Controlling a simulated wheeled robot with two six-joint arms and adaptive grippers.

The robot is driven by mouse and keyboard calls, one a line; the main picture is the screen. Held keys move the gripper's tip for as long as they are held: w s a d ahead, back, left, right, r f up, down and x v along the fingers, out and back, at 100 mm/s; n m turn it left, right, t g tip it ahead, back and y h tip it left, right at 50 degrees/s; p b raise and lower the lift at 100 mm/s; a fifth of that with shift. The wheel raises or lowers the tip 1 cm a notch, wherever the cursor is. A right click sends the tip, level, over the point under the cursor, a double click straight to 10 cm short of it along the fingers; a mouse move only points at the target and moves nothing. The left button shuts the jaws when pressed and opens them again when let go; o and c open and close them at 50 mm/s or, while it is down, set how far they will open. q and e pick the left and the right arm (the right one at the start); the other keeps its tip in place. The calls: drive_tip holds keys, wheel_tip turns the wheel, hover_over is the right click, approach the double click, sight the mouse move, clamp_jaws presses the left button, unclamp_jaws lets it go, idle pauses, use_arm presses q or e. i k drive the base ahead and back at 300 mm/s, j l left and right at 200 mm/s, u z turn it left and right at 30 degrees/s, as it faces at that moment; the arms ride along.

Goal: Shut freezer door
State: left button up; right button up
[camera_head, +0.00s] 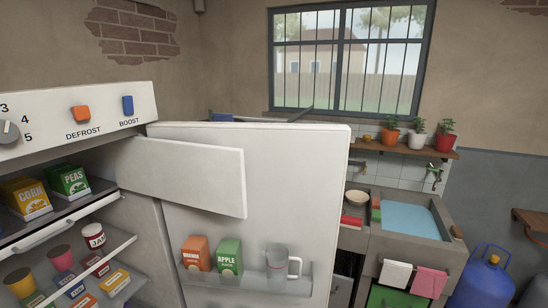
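The freezer door (190,175) is a small white flap at the left of the head view. It stands open, swung out to the right from the freezer compartment (95,205) near the top of the fridge. Corn and peas boxes sit in the compartment. The large fridge door (300,175) also stands wide open, behind the freezer door. I cannot tell whether the two doors touch. Neither of my grippers is in view.
A door shelf (215,284) holds an orange juice carton, an apple juice carton (229,257) and a clear jug (280,264). Jars and boxes fill the shelf below the freezer. A sink (410,220) and a blue gas bottle (484,285) stand to the right.

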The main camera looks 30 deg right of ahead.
sight(211, 178)
drive_tip(key=l+u, duration=0.1)
drive_tip(key=l, duration=0.5)
drive_tip(key=k+l, duration=0.15)
drive_tip(key=l, duration=0.45)
drive_tip(key=l+u, duration=0.15)
drive_tip(key=l, duration=0.4)
drive_tip(key=k+l+u, duration=0.1)
drive_tip(key=l, duration=0.5)
drive_tip(key=l+u, duration=0.75)
drive_tip(key=u, duration=0.15)
drive_tip(key=k+l+u, duration=0.1)
drive_tip(key=l+u, duration=0.2)
drive_tip(key=u, duration=0.15)
drive_tip(key=i+l, duration=0.1)
drive_tip(key=l, duration=0.25)
drive_tip(key=i+l, duration=0.1)
drive_tip(key=l, duration=0.2)
drive_tip(key=i+l, duration=0.1)
drive_tip(key=l, duration=0.25)
drive_tip(key=i+l, duration=0.1)
drive_tip(key=l, duration=0.2)
